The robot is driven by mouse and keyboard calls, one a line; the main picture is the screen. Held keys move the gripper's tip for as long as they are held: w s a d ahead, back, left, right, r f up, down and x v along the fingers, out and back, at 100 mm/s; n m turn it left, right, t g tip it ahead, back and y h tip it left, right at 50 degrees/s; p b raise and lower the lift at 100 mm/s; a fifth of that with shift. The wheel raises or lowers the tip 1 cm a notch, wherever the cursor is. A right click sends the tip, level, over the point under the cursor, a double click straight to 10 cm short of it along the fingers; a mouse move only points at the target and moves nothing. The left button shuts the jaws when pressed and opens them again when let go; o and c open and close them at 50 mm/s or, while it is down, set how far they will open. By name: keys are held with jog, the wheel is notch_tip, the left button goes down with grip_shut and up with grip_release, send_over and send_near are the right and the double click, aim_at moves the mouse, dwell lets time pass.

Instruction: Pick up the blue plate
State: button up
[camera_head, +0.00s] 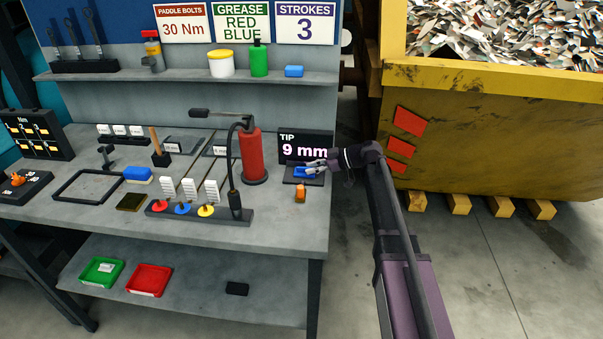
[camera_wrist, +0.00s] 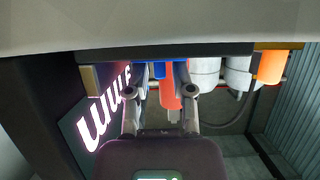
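The blue plate (camera_head: 305,173) is a small flat piece on a dark stand at the right end of the workbench, below the "TIP 9 mm" sign. My gripper (camera_head: 312,167) is right over or beside it and covers part of it. In the wrist view blue shows at and between the fingertips (camera_wrist: 159,72), and the two fingers stand apart. Contact between the fingers and the plate cannot be made out.
A red cylinder (camera_head: 252,155) with a black hose stands just left of my gripper. The sign (camera_head: 305,147) is close behind. A small orange block (camera_head: 300,194) lies in front on the bench (camera_head: 285,235). A yellow skip (camera_head: 480,130) stands to the right.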

dwell(0.3)
grip_shut()
jog(key=shift+r, duration=0.15)
notch_tip(320, 180, up, 10)
jog(key=p, duration=1)
dwell(0.9)
